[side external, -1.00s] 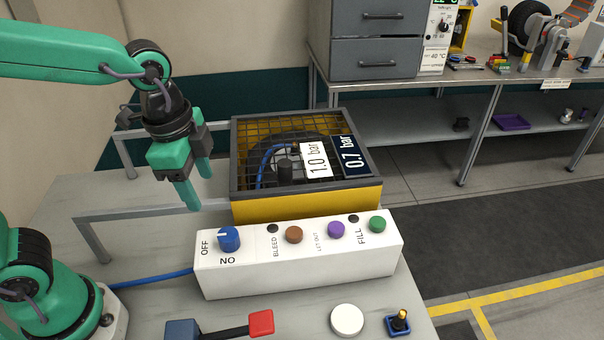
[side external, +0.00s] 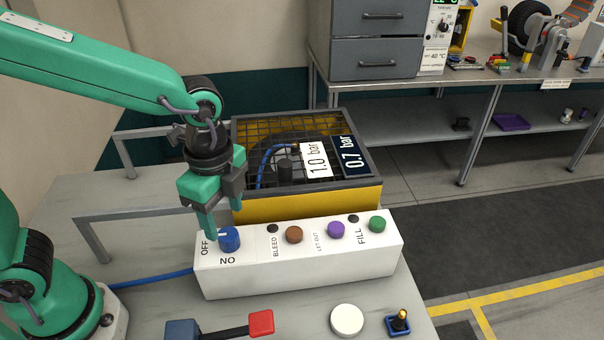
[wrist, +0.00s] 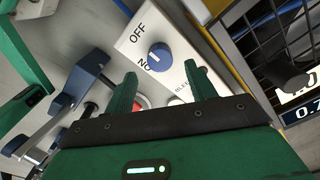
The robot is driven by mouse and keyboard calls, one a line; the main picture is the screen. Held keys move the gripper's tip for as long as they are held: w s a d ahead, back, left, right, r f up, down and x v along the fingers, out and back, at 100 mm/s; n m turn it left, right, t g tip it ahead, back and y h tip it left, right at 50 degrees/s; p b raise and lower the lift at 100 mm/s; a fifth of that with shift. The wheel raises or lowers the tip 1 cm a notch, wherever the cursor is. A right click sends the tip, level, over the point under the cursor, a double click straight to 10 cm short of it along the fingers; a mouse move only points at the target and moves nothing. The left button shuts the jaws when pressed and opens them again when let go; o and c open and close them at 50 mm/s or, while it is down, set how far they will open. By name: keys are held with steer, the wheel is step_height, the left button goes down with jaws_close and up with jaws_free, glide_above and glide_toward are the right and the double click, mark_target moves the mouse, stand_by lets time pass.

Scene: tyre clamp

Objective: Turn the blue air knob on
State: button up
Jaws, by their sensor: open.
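The blue air knob (side external: 230,239) sits at the left end of the white control box, between the labels OFF and NO. Its white pointer mark is at its upper edge in the side view, towards the OFF side. In the wrist view the knob (wrist: 160,57) lies ahead of and between the fingertips, with its mark facing OFF. My gripper (side external: 224,228) is open, pointing down, just above and behind the knob. It holds nothing. In the side view one finger overlaps the knob's left edge; I cannot tell whether it touches.
The white box (side external: 300,266) also carries brown, purple and green buttons to the right. A yellow caged box (side external: 305,203) stands close behind it. A lever with a red end (side external: 261,323), a white round button (side external: 347,320) and a small joystick (side external: 398,321) lie in front.

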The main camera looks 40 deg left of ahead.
mark_target(228, 234)
steer(key=shift+f, duration=2.6)
steer(key=shift+c, duration=0.5)
steer(key=c, duration=0.9)
